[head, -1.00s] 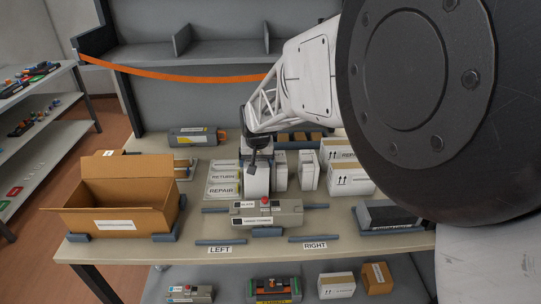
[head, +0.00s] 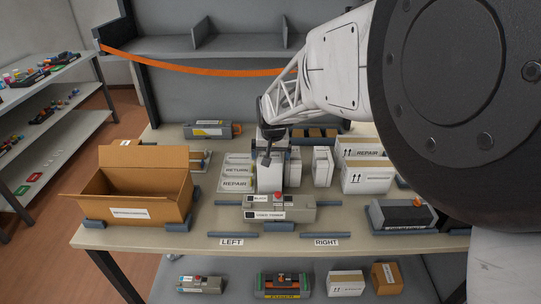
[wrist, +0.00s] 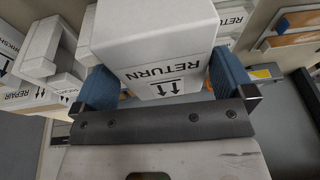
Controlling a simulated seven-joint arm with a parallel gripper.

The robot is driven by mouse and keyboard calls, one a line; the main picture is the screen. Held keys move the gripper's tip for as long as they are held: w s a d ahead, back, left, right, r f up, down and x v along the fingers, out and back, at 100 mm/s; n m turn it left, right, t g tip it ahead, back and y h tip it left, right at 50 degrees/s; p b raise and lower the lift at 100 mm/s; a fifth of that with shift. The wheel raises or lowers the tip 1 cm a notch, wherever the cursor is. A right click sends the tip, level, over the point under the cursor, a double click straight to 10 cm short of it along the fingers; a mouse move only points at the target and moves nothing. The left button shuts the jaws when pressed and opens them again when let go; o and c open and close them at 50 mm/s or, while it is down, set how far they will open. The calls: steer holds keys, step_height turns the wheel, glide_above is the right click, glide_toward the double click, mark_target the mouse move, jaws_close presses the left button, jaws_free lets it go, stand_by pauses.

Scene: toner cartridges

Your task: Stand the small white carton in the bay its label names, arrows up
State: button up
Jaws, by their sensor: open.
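A small white carton (head: 269,178) stands among others behind the grey toner cartridge in the head view. In the wrist view the carton (wrist: 150,30) shows a RETURN label, upside down in the picture, with arrows beside the word. My gripper (wrist: 163,86) is open, with its blue pads on either side of the carton's near end. I cannot tell whether the pads touch it. In the head view my gripper (head: 270,140) is over the carton and partly hides it. White surfaces marked RETURN (head: 238,170) and REPAIR (head: 236,184) lie just to the left.
Other white cartons (head: 322,166) stand close on the right, with larger cartons (head: 368,180) beyond. The grey toner cartridge (head: 300,214) lies in front. An open brown box (head: 170,215) is at left, a dark tray (head: 380,221) at right. An orange strap (head: 200,69) crosses behind.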

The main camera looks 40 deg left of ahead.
steer(key=v, duration=1.1)
stand_by(0.6)
steer(key=m+t+y, duration=0.1)
steer(key=m+y, duration=0.1)
steer(key=m, duration=0.4)
steer(key=s+f+m+t+y, duration=0.1)
steer(key=m+y, duration=0.1)
steer(key=m, duration=0.4)
steer(key=f+m+t+y, duration=0.1)
steer(key=m+y, duration=0.1)
steer(key=m, duration=0.5)
steer(key=shift+s+t+y, duration=0.3)
steer(key=shift+s+t, duration=0.1)
steer(key=m, duration=0.1)
steer(key=f+m, duration=0.1)
steer(key=m, duration=0.1)
steer(key=shift+s+d+f+t, duration=0.15)
steer(key=shift+s+d+t, duration=0.05)
steer(key=shift+s+t, duration=0.1)
steer(key=s+d+f+m+t, duration=0.2)
steer(key=f+m, duration=0.3)
steer(key=m, duration=0.9)
steer(key=shift+d+t+y, duration=0.4)
steer(key=shift+d+t, duration=0.1)
steer(key=shift+t, duration=0.2)
